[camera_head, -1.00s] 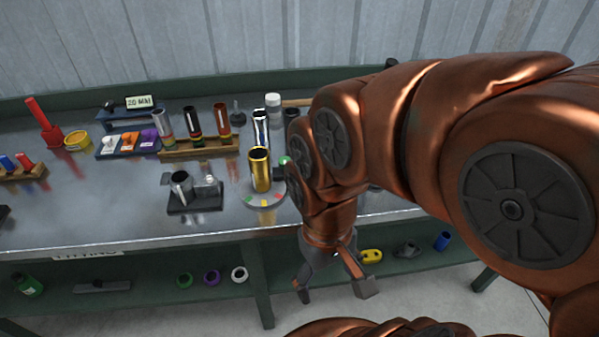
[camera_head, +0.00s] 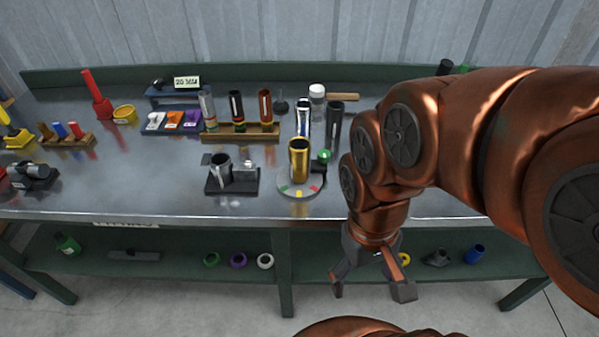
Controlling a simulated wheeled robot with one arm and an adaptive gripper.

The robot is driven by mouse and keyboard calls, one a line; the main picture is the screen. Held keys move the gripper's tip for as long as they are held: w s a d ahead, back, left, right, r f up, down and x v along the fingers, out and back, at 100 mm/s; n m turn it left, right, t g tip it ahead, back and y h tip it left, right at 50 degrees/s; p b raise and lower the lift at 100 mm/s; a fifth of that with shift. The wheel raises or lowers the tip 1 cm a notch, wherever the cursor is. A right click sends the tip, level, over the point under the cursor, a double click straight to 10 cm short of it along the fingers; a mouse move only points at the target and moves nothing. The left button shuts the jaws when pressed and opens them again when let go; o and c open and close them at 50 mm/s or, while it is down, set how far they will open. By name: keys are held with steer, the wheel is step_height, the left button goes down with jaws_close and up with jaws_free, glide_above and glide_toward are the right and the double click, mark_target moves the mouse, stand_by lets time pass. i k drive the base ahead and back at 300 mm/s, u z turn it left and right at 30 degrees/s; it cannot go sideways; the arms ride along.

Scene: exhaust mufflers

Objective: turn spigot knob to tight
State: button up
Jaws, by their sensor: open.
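A gold tube (camera_head: 299,160) stands upright on a round grey base (camera_head: 283,190) with green, yellow and red marks, near the bench's front edge. A small green knob (camera_head: 323,156) sits just right of the tube; I cannot tell for certain that it is the spigot knob. A dark fixture (camera_head: 232,186) with a short metal pipe stub stands to the left. My gripper (camera_head: 370,290) is open and empty, pointing down in front of the bench, below its top and right of the round base. My arm hides part of the bench's right side.
A wooden rack (camera_head: 240,134) with several tubes and a tray of coloured parts (camera_head: 173,122) stand behind. A lower shelf (camera_head: 180,270) holds rings and small parts behind my gripper.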

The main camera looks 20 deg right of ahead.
mark_target(324, 155)
steer(key=z, duration=0.7)
steer(key=k, duration=0.35)
steer(key=u, duration=1.35)
steer(key=i, duration=0.5)
